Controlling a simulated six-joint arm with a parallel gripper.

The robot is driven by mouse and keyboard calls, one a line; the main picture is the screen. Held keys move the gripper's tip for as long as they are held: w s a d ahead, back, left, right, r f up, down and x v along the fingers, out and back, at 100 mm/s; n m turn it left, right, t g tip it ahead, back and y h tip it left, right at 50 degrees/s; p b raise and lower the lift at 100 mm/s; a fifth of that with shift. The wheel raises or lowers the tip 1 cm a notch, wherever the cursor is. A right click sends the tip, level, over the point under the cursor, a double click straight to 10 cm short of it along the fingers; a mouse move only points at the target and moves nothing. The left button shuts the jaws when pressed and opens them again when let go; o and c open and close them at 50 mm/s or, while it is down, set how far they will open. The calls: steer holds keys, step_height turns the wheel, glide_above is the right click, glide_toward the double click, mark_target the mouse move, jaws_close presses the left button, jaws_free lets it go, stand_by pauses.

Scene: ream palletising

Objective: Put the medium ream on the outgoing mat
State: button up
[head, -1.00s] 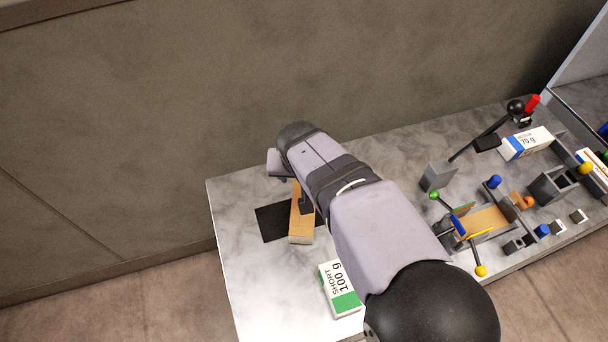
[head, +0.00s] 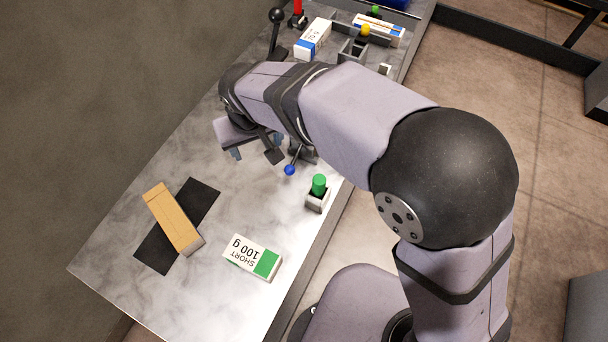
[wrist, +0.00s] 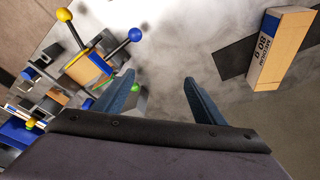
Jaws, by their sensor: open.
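The medium ream (head: 173,222) is tan and lies flat across the black mat (head: 205,197), both its ends reaching past the mat's long sides. In the wrist view the ream (wrist: 284,50) shows its "MEDIUM 80 g" label at upper right, with the mat (wrist: 234,60) beneath it. My gripper (head: 256,149) is above the table, to the right of the ream and apart from it. In the wrist view my gripper (wrist: 160,95) has its two blue fingers spread with nothing between them.
A white and green "SHORT 100 g" ream (head: 252,257) lies near the front edge. A green-topped button (head: 318,187) and a blue-knobbed lever (head: 290,169) stand near my gripper. A white and blue ream (head: 312,39) and fixtures fill the far end.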

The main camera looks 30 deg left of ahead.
steer(key=w+d+f+m+h, duration=0.15)
steer(key=w+d, duration=0.25)
steer(key=d, duration=0.9)
steer(key=w+d+r+m+h, duration=0.1)
steer(key=w+d+m, duration=0.3)
steer(key=d, duration=0.8)
steer(key=s+d+f+m+g, duration=0.1)
steer(key=s+d, duration=0.3)
steer(key=d, duration=0.5)
steer(key=s+d+f+m+g, duration=0.1)
steer(key=s+d+f+m, duration=0.1)
steer(key=d, duration=0.7)
steer(key=shift+s+d+m, duration=0.25)
steer(key=shift+s+m, duration=0.4)
steer(key=shift+s, duration=0.6)
steer(key=shift+r+p, duration=0.65)
steer(key=shift+p, duration=0.05)
